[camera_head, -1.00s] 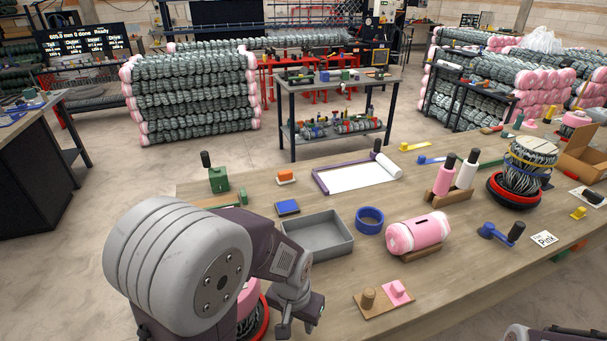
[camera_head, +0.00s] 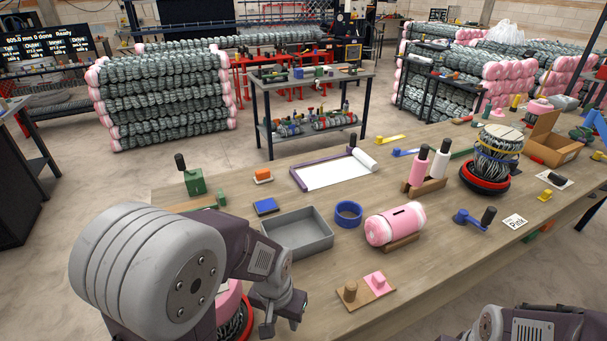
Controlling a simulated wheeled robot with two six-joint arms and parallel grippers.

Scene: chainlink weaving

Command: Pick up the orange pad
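The orange pad (camera_head: 263,176) is a small block with an orange top and a pale lower part. It lies on the wooden table at the back left, behind a blue pad (camera_head: 266,206) and right of a green block with a black handle (camera_head: 194,181). My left gripper (camera_head: 283,321) points down at the table's front left edge, well in front of the orange pad. Its fingers look apart, with nothing seen between them. My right arm shows at the bottom right corner, but its gripper is out of the picture.
A grey tray (camera_head: 297,236) stands between my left gripper and the blue pad. A blue ring (camera_head: 348,213) and a pink roll (camera_head: 395,226) lie to its right. A white sheet in a purple frame (camera_head: 333,172) lies right of the orange pad.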

